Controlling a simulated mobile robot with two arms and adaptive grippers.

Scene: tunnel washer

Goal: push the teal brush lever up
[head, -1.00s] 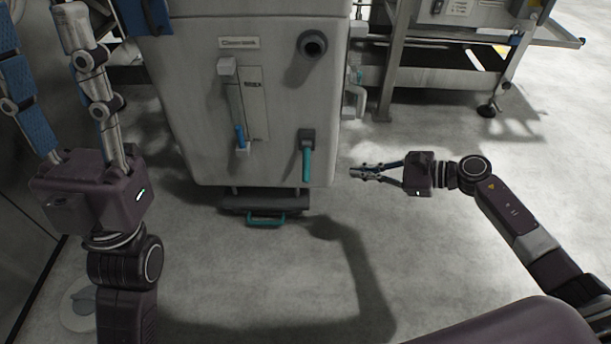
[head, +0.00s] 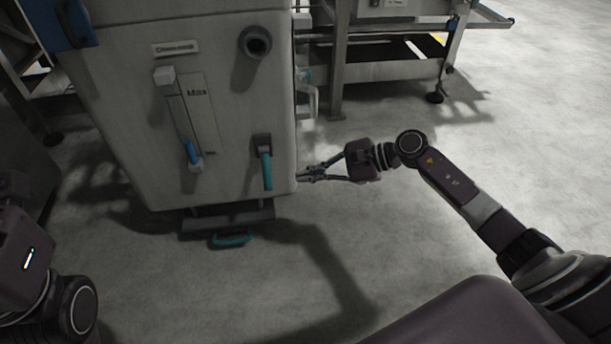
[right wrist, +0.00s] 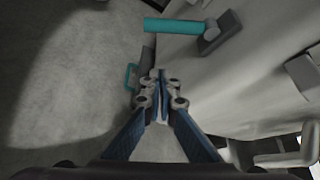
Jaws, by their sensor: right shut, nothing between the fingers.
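The teal brush lever (head: 266,170) hangs down from a dark mount (head: 261,142) at the lower right of the grey machine's front. In the right wrist view the teal lever (right wrist: 174,26) lies across the top, joined to its dark mount (right wrist: 219,33). My right gripper (head: 303,174) is shut and empty, just right of the machine's corner and apart from the lever. Its closed fingertips (right wrist: 158,78) also show in the right wrist view, below the lever there. My left arm is at the lower left edge of the head view, with its fingers out of view.
A dark round port (head: 256,42) is above the teal lever. A low tray with a teal handle (head: 231,240) sits below the machine. The floor at right is clear.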

